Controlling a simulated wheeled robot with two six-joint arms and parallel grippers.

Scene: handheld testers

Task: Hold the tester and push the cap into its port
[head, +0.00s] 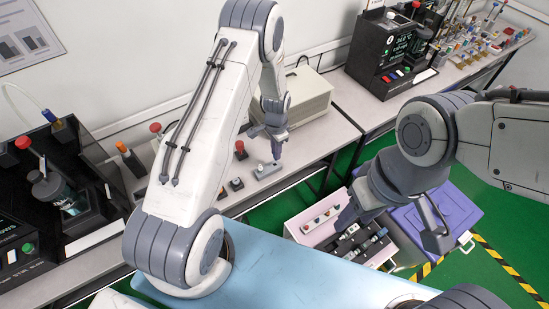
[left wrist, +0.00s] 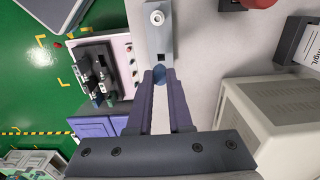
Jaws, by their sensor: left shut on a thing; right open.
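The tester (head: 267,170) is a light grey block on the grey table. In the left wrist view the tester (left wrist: 159,35) shows a white ring-shaped part at its far end, a small dark square opening, and a rounded blue piece (left wrist: 159,74) at the near end. My left gripper (head: 277,153) is shut on this near end; in its wrist view the fingertips (left wrist: 160,76) flank the blue piece. I cannot tell which part is the cap or the port.
The pink box (head: 297,229) holds several small knobs and dark devices, beside a purple case (head: 450,205). A beige instrument (head: 308,98) stands behind the tester. Button bases (head: 236,184) lie left of it. Dark instruments (head: 385,55) stand further back. Green floor shows between tables.

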